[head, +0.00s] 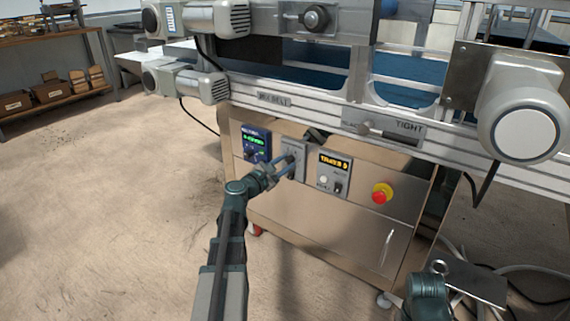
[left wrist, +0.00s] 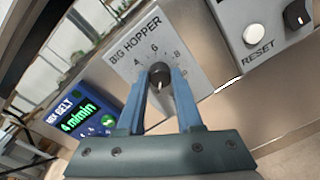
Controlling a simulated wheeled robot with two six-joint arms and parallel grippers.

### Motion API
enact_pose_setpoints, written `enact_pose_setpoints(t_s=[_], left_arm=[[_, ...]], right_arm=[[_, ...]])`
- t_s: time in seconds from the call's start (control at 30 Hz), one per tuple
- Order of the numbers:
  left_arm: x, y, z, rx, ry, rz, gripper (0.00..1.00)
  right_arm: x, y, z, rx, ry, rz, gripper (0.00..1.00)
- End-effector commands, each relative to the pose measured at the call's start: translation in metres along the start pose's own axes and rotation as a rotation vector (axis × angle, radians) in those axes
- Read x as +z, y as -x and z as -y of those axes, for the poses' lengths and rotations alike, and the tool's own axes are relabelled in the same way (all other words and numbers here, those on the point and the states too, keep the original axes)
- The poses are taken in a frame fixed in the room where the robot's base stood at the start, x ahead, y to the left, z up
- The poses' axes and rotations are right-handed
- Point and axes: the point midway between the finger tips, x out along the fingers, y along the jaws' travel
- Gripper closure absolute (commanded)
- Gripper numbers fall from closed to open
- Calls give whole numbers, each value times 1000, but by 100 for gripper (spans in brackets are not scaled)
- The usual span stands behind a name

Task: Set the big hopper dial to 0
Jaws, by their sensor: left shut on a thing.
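The big hopper dial (left wrist: 160,75) is a small dark round knob on a grey plate (left wrist: 190,50) labelled BIG HOPPER, with the numbers 4, 6 and 8 showing around its upper side. My left gripper (left wrist: 161,85) has its two blue fingers shut on the knob, one on each side. The lower part of the scale is hidden between and behind the fingers. I cannot clearly tell which number the dial's pointer faces. In the head view the left gripper (head: 287,163) reaches the plate (head: 295,148) on the cabinet front. My right gripper does not show.
Left of the plate is a blue belt panel (head: 256,143) reading 4 m/min in the wrist view. To the right are a tray counter (head: 334,172) with a reset button and switch, and a red stop button (head: 382,193). The conveyor rail (head: 300,112) overhangs above.

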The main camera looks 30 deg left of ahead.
Motion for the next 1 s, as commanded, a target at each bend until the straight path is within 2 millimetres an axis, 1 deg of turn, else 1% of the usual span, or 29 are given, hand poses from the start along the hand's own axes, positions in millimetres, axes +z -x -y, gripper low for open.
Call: enact_pose_setpoints(t_s=[0.1,0.13,0.27,0.3,0.57,0.67,0.77,1.0], left_arm=[[0,1,0,-1,-1,-1,100],[0,1,1,-1,-1,-1,62],[0,1,0,-1,-1,-1,39],[0,1,0,-1,-1,-1,35],[0,1,0,0,-1,0,35],[0,8,0,1,-1,-1,35],[1,23,1,2,-1,-1,35],[1,76,1,3,-1,-2,35]], right_arm=[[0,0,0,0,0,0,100],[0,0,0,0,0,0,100],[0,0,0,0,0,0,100],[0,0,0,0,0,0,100],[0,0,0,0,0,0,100],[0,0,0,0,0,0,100],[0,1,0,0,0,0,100],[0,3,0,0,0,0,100]])
